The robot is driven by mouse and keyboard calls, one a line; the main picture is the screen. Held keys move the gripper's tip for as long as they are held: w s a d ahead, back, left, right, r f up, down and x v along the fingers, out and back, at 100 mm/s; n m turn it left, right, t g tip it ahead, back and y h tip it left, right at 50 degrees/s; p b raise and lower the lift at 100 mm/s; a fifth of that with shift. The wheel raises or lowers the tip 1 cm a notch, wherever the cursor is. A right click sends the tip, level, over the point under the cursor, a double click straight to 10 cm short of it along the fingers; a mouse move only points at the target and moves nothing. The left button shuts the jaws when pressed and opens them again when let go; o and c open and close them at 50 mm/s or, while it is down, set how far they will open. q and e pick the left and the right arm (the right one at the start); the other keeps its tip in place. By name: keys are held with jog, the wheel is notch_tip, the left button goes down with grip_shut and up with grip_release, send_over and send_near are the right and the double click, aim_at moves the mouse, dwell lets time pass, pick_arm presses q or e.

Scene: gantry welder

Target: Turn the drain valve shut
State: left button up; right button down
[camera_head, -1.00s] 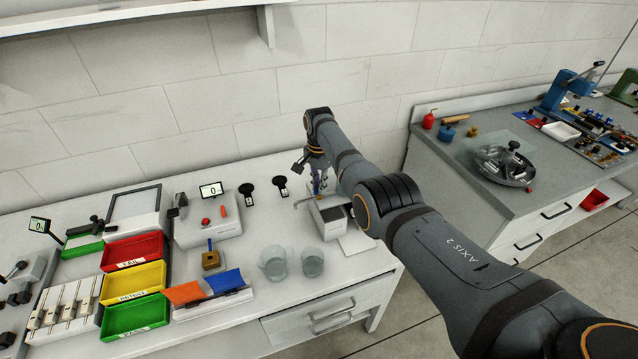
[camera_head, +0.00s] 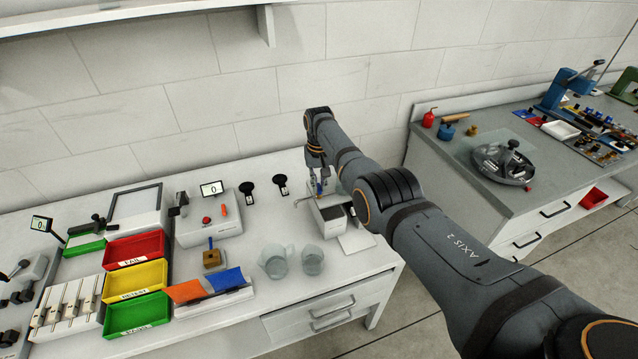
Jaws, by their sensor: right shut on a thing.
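A small white box-like unit (camera_head: 330,222) with a dark opening stands at the right end of the white bench. A thin spout (camera_head: 303,201) sticks out from its upper left. A small blue part, which looks like the drain valve's handle (camera_head: 319,188), shows just above the spout. My right gripper (camera_head: 318,178) points down over this spot, shut on the blue handle as far as I can tell. The fingers hide much of the valve, so its exact angle is unclear. My left gripper is out of view.
Two clear beakers (camera_head: 313,262) stand in front of the unit. Red, yellow and green trays (camera_head: 136,281) and a blue and orange holder (camera_head: 228,279) lie to the left. Two black-topped gauges (camera_head: 280,182) stand near the wall. A grey bench (camera_head: 470,190) is at the right.

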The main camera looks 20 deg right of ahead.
aim_at(319, 187)
jog(key=shift+r+n, duration=0.1)
jog(key=shift+n, duration=0.9)
jog(key=c, duration=1.4)
grip_release()
notch_tip(319, 187, up, 12)
